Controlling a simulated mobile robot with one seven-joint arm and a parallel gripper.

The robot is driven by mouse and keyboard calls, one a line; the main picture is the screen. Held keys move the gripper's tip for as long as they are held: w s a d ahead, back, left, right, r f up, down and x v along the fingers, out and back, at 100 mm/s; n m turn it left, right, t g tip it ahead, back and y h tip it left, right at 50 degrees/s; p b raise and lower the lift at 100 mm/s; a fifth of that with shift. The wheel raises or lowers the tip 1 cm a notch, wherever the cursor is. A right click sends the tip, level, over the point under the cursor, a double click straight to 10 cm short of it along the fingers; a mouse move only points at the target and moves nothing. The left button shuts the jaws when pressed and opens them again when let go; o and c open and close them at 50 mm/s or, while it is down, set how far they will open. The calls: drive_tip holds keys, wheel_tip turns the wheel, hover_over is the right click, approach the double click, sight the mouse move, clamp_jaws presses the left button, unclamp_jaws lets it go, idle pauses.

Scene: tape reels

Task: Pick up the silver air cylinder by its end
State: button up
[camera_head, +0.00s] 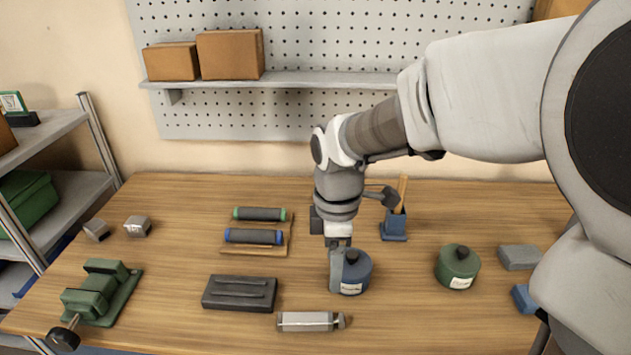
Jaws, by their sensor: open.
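The silver air cylinder (306,321) lies on its side near the front edge of the wooden table, lengthwise left to right. A darker grey end with a small tip shows at its right. My gripper (337,283) points down above the table, behind the cylinder and apart from it in the picture. Its jaws are open with nothing visible between them, though the view is nearly edge-on. The gripper overlaps the left side of a blue round pot (354,272) in the view; I cannot tell whether they touch.
A dark grooved block (240,293) lies left of the cylinder. Two dark rollers with green (259,214) and blue (254,236) ends rest on a wooden tray. A green pot (458,267) stands right, a green vise (98,293) left. The table between the cylinder and the green pot is clear.

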sight(331, 316)
wheel_tip(331, 316, down, 17)
drive_tip(key=shift+r+b, duration=0.1)
drive_tip(key=shift+b, duration=1.15)
drive_tip(key=shift+w, duration=0.1)
clamp_jaws()
